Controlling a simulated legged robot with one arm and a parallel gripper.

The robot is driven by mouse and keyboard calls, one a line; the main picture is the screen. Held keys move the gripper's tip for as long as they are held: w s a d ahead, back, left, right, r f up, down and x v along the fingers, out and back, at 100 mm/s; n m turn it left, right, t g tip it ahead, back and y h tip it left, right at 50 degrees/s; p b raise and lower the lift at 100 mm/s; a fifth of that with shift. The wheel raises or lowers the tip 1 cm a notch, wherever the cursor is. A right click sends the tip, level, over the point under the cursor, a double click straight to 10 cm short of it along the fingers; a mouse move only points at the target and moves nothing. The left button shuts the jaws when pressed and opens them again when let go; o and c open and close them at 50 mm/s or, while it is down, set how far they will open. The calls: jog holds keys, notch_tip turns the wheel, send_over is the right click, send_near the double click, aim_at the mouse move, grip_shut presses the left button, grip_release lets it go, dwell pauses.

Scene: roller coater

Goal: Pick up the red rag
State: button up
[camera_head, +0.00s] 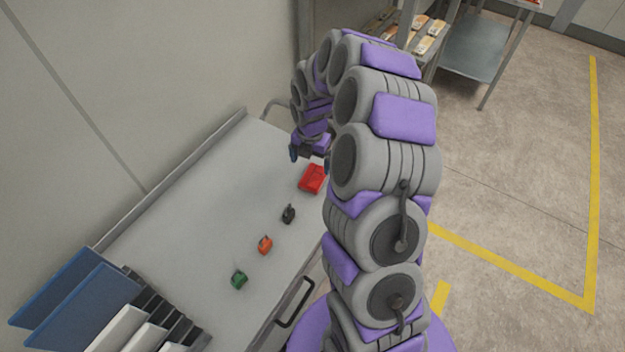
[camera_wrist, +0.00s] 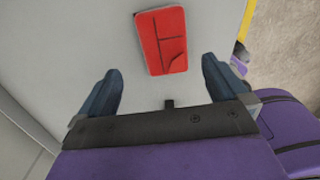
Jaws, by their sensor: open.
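The red rag (camera_head: 312,179) is a folded, flat rectangle on the grey table, near its far right end in the head view. In the wrist view the red rag (camera_wrist: 161,41) lies just beyond the fingertips, roughly centred between them, with one corner fold showing. My gripper (camera_head: 308,155) is above the table just behind the rag in the head view, partly hidden by my arm. In the wrist view my gripper (camera_wrist: 160,80) has its two dark fingers wide apart with nothing between them.
On the grey table (camera_head: 180,215) a black item (camera_head: 288,214), an orange item (camera_head: 265,245) and a green item (camera_head: 239,279) stand in a row. A rack with blue panels (camera_head: 80,292) is at the near left. A wall (camera_head: 130,80) borders the table.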

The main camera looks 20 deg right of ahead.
aim_at(314, 175)
jog(key=shift+d+f, duration=0.15)
jog(key=shift+f, duration=0.4)
jog(key=shift+d+f, duration=0.15)
jog(key=shift+f, duration=0.35)
notch_tip(314, 175, down, 5)
jog(key=shift+s+r+b, duration=0.1)
jog(key=shift+r+b, duration=0.1)
jog(key=shift+b, duration=0.55)
jog(key=shift+d+r, duration=0.1)
jog(key=c, duration=1.1)
notch_tip(314, 175, up, 10)
jog(key=p, duration=0.2)
